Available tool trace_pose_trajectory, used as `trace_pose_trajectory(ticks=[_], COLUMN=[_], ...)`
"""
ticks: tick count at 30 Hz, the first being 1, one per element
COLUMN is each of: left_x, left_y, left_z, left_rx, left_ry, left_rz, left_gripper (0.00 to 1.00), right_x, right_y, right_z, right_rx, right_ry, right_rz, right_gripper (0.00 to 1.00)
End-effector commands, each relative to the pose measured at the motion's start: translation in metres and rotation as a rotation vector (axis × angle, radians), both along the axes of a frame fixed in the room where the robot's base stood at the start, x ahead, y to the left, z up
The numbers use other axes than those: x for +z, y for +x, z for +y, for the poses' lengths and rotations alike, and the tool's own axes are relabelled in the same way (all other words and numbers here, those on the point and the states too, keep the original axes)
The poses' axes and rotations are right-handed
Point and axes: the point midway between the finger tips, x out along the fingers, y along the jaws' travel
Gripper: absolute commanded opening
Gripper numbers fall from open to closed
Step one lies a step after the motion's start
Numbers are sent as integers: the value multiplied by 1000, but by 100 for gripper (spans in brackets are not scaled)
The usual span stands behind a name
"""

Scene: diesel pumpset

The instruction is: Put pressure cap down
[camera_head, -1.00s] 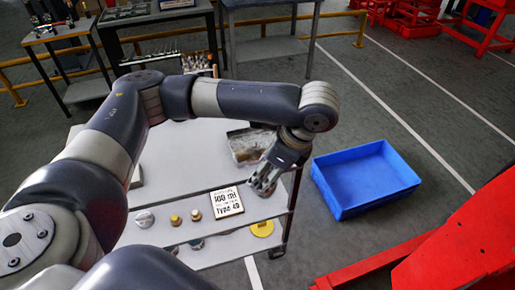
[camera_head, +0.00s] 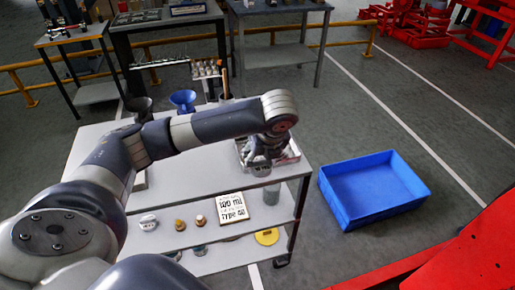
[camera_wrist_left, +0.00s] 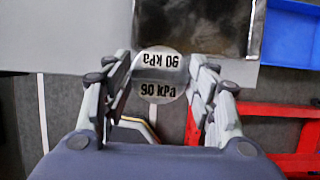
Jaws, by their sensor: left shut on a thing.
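The pressure cap (camera_wrist_left: 160,76) is a round silver disc marked "90 kPa" in the left wrist view. It sits between the two fingers of my left gripper (camera_wrist_left: 160,88), which is shut on it. In the head view my left gripper (camera_head: 262,153) points down at the front right of the grey cart top (camera_head: 185,178), in front of a metal tray (camera_head: 287,153). The cap (camera_head: 261,171) shows small below the fingers there; whether it touches the cart top, I cannot tell. My right gripper is not in view.
The lower shelf holds a silver cap (camera_head: 148,222), two brass-coloured caps (camera_head: 200,221), a lettered sign (camera_head: 233,208) and a yellow disc (camera_head: 267,236). A blue funnel (camera_head: 183,99) stands at the back. A blue bin (camera_head: 372,190) is on the floor at right. The cart top's middle is clear.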

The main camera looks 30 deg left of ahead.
Motion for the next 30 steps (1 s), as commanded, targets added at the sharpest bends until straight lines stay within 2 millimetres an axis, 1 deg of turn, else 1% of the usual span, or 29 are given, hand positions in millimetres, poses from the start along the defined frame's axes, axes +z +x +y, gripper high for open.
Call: trace_pose_trajectory(ticks=[1, 3, 6, 9, 14, 22, 28, 29, 30], left_x=[1, -1, -3, -5, -9, -40, -43, -43, -43], left_y=[10, 23, 38, 48, 53, 52, 53, 53, 53], left_z=[11, 24, 39, 48, 53, 53, 53, 53, 53], left_rx=[7, 6, 4, 2, -1, -1, 0, -1, -1], left_ry=[0, 1, 0, 0, -1, 0, -1, -1, -1], left_rz=[0, 1, -1, -1, 1, 2, 0, 1, 1], left_gripper=[0, 0, 0, 0, 0, 0, 0, 59, 68], right_x=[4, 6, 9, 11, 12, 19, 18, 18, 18], right_y=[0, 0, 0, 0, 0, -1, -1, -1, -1], right_z=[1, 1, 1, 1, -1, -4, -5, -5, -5], right_rx=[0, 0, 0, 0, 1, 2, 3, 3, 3], right_ry=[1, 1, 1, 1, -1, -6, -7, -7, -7], right_rz=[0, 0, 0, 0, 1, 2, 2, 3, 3], right_gripper=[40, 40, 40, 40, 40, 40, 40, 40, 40])
